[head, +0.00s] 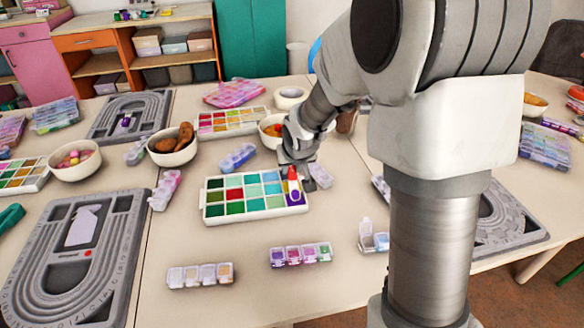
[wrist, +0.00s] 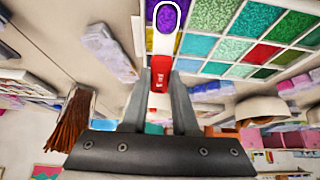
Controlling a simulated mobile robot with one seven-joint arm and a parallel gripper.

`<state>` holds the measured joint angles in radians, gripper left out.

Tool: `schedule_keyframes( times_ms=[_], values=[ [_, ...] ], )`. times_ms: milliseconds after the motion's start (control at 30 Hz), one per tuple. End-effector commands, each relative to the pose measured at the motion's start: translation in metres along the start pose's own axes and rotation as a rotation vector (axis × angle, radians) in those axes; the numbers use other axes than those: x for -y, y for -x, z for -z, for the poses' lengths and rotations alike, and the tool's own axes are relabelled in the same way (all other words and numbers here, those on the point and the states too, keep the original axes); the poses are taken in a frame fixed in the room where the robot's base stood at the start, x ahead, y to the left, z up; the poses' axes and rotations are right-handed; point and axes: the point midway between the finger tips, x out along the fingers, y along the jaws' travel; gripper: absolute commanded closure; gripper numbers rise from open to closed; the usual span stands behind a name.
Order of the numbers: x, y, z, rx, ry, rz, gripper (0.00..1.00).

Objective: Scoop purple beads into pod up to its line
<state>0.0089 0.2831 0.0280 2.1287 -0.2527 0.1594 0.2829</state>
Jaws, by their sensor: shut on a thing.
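My gripper (head: 297,158) is shut on the red handle of a scoop (wrist: 160,75), which points down over the right end of the bead tray (head: 213,217). The scoop's white stem and rounded bowl show in the wrist view, with purple beads (wrist: 166,17) inside the bowl's outline. In the head view purple shows at the scoop's lower end (head: 293,184), in the tray's right-hand column. I cannot tell whether the bowl touches the beads there. A small clear pod (head: 376,243) with its lid up stands at the right front, apart from the scoop. Its fill line is too small to see.
A row of filled pods (head: 300,255) and a row of beige ones (head: 200,275) lie in front of the tray. A bowl (head: 172,148) stands behind left, and a grey bead board (head: 75,255) lies at left. Clear table lies between tray and pods.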

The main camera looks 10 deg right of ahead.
Motion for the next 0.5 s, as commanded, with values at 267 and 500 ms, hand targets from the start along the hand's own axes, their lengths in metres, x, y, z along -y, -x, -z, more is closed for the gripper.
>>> schedule_keyframes(
  times_ms=[267, 500],
  values=[
    [-0.0004, 0.011, 0.0123, 0.01, 0.0, -0.001, 1.0],
    [-0.0005, 0.0095, 0.0141, 0.049, 0.001, -0.001, 1.0]
  ],
)
